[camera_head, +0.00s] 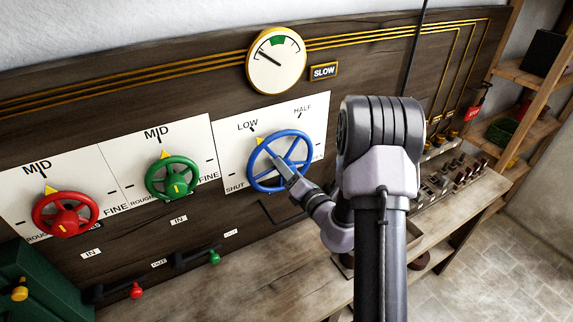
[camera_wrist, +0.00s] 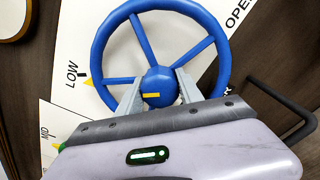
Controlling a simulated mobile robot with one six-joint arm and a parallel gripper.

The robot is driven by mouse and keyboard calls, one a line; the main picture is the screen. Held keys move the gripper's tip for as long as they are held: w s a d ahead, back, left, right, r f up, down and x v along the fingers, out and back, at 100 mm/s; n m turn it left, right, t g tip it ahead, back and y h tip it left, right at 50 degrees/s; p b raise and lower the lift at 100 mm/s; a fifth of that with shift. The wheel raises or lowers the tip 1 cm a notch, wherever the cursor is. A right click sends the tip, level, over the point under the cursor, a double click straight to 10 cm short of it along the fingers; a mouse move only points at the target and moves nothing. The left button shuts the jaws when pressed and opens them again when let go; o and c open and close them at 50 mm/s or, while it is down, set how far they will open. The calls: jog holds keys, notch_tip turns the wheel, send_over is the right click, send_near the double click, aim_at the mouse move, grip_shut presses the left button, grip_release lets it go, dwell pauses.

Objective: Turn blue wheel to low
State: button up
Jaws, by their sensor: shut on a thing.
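The blue wheel (camera_head: 284,134) is mounted on a white dial plate (camera_head: 235,178) marked SHUT, LOW and HALF. Its yellow pointer (camera_head: 260,142) stands at the LOW mark, close beside it. In the wrist view, the blue wheel (camera_wrist: 157,82) fills the upper middle, and its yellow pointer (camera_wrist: 87,82) is beside the word LOW. My gripper (camera_head: 281,166) is at the wheel's centre. In the wrist view, my gripper (camera_wrist: 157,86) has one finger on each side of the hub and is shut on the wheel. My arm hides the area right of the wheel.
A green wheel (camera_head: 172,178) and a red wheel (camera_head: 65,214) sit left, pointers near MID. A round gauge (camera_head: 276,60) is above, its needle left of the green band, beside a SLOW sign (camera_head: 323,72). A wooden bench (camera_head: 200,285) runs below. A shelf (camera_head: 530,80) stands right.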

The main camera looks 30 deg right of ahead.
jog(key=shift+m, duration=0.3)
jog(key=o, duration=1.3)
jog(key=shift+o, duration=0.2)
jog(key=shift+s, duration=0.1)
jog(key=s+p, duration=0.5)
jog(key=s, duration=1.2)
jog(key=shift+d, duration=0.35)
jog(key=shift+f, duration=0.1)
